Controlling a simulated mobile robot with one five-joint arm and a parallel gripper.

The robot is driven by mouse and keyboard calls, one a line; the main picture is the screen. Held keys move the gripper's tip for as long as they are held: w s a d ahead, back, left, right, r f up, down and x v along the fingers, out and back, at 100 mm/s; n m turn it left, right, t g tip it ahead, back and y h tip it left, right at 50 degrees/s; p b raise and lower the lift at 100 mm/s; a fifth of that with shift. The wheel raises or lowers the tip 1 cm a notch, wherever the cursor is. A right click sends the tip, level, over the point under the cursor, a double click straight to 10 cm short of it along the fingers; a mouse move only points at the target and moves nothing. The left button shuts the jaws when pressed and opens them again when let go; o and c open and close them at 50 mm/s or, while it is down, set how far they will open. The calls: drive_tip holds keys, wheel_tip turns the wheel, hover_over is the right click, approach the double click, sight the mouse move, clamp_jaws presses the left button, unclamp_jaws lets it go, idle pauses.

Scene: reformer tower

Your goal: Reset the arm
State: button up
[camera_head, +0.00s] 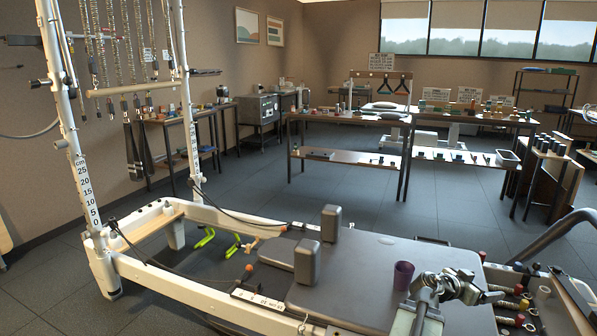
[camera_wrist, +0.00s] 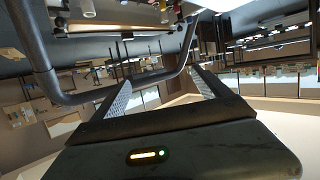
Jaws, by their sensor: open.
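My gripper (camera_head: 492,296) is at the lower right in the head view, at the end of my arm, above the right part of the reformer. In the wrist view, my gripper (camera_wrist: 160,88) shows two dark fingers set apart with nothing between them. The wrist picture is strongly tilted, with the room seen past the fingers. A dark curved tube (camera_wrist: 38,60) runs along the left of that view.
The reformer's grey carriage (camera_head: 365,262) carries a purple cup (camera_head: 403,275) left of my arm and two grey shoulder blocks (camera_head: 307,268). A dark curved bar (camera_head: 555,236) rises at the right. Tables (camera_head: 345,118) stand farther back. Open floor (camera_head: 345,190) lies between.

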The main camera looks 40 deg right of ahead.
drive_tip(key=w+a+f+n+t, duration=0.1)
drive_tip(key=w+a+n+t, duration=0.15)
drive_tip(key=w+a, duration=0.75)
drive_tip(key=w+a+f+n+t, duration=0.1)
drive_tip(key=w+a+n+t, duration=0.15)
drive_tip(key=w, duration=1.45)
drive_tip(key=w+a+f+n+t, duration=0.1)
drive_tip(key=w+a+t, duration=0.35)
drive_tip(key=w, duration=0.95)
drive_tip(key=w+a+f+n+y, duration=0.25)
drive_tip(key=w+a, duration=0.25)
drive_tip(key=a, duration=0.6)
drive_tip(key=w+a+f+n+y, duration=0.2)
drive_tip(key=w+a+f, duration=0.15)
drive_tip(key=a, duration=0.75)
drive_tip(key=w+a+f+n+y, duration=0.25)
drive_tip(key=w+a, duration=0.25)
drive_tip(key=a, duration=0.7)
drive_tip(key=s+a+f+n+g+y, duration=0.25)
drive_tip(key=s+a+n, duration=0.2)
drive_tip(key=a, duration=0.55)
drive_tip(key=s+a+f+n+g+y, duration=0.25)
drive_tip(key=s+a+n+y, duration=0.2)
drive_tip(key=a, duration=0.55)
wheel_tip(320, 180, up, 38)
drive_tip(key=t+p, duration=0.1)
drive_tip(key=p, duration=3.6)
drive_tip(key=shift+w+f+h+p, duration=0.25)
drive_tip(key=shift+w+h+p, duration=0.1)
drive_tip(key=shift+w+h, duration=0.05)
